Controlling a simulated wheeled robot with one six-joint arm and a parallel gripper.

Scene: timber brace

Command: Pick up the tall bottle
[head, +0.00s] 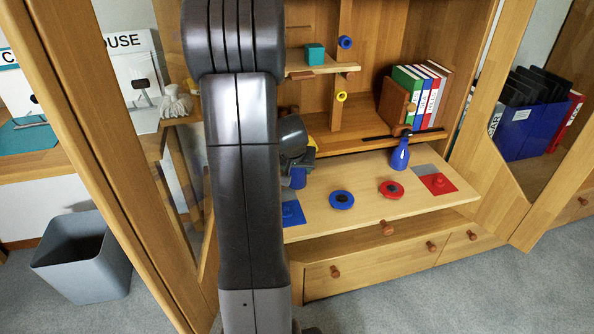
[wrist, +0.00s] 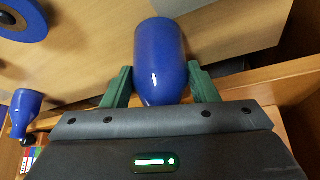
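A blue bottle (wrist: 162,50) lies between the two green fingers of my gripper (wrist: 161,85) in the wrist view. Both fingertips meet its sides with no visible gap. Its narrower end points toward the palm and is partly hidden. In the head view its blue body (head: 298,179) shows below my gripper (head: 297,160), beside my arm, over the left part of the shelf. I cannot tell whether its base touches the shelf. A second blue bottle (head: 400,155) with a narrow neck and dark top stands upright on the right; it also shows in the wrist view (wrist: 26,103).
The wooden shelf (head: 365,205) holds a blue mat (head: 292,214), a blue disc (head: 341,200), a red disc (head: 391,190) and a red mat (head: 438,184). Books (head: 424,95) stand behind on the right. Cabinet posts flank the shelf. My arm hides its left part.

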